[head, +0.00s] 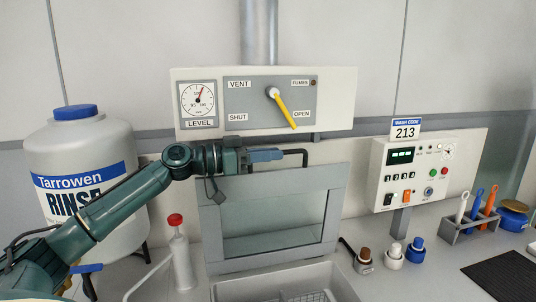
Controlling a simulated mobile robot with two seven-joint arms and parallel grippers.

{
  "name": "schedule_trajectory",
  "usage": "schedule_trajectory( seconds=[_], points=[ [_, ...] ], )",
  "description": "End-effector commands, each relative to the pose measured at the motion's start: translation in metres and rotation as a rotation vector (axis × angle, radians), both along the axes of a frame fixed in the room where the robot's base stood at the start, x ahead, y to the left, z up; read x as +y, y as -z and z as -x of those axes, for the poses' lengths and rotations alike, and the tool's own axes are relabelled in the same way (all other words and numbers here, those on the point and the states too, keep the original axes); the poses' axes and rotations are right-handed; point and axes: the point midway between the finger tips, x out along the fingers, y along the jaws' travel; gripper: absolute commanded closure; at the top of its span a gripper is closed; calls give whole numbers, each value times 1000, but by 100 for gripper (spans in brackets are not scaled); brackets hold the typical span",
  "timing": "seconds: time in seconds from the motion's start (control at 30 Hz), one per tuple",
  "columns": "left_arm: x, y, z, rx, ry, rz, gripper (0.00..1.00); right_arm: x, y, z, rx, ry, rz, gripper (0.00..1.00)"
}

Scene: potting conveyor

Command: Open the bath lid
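The bath lid (325,178) is a grey frame with a clear window. It stands raised and steeply tilted at the back of the bath (343,285), whose basin is uncovered in front. A dark bar handle (297,151) runs along the lid's top edge. My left gripper (268,156) is at this handle, its blue fingers closed around the bar, which comes out to their right. The arm partly hides the lid's upper left corner. My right gripper is not in view.
A panel above has a level gauge (198,99) and a yellow lever (283,109) pointing towards OPEN. A white rinse tank (85,150) and a red-capped bottle (180,255) stand left. A control box (425,170), small bottles (394,257) and a tool rack (462,233) stand right.

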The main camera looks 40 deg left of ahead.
Motion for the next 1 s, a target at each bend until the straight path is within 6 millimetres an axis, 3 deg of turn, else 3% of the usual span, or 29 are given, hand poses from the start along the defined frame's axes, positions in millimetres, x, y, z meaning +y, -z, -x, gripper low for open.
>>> schedule_trajectory(
  seconds=[0.2,0.63,0.8,0.9,1.0],
  points=[
    [0,0,0,0,0,0,100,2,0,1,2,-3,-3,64],
    [-2,2,1,-3,1,-4,100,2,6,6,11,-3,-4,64],
    [-16,12,14,-37,4,-47,100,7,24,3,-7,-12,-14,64],
    [-28,16,24,-75,3,-87,100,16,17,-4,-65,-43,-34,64],
    [-36,21,31,-113,3,-131,100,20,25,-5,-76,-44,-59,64]
  ],
)
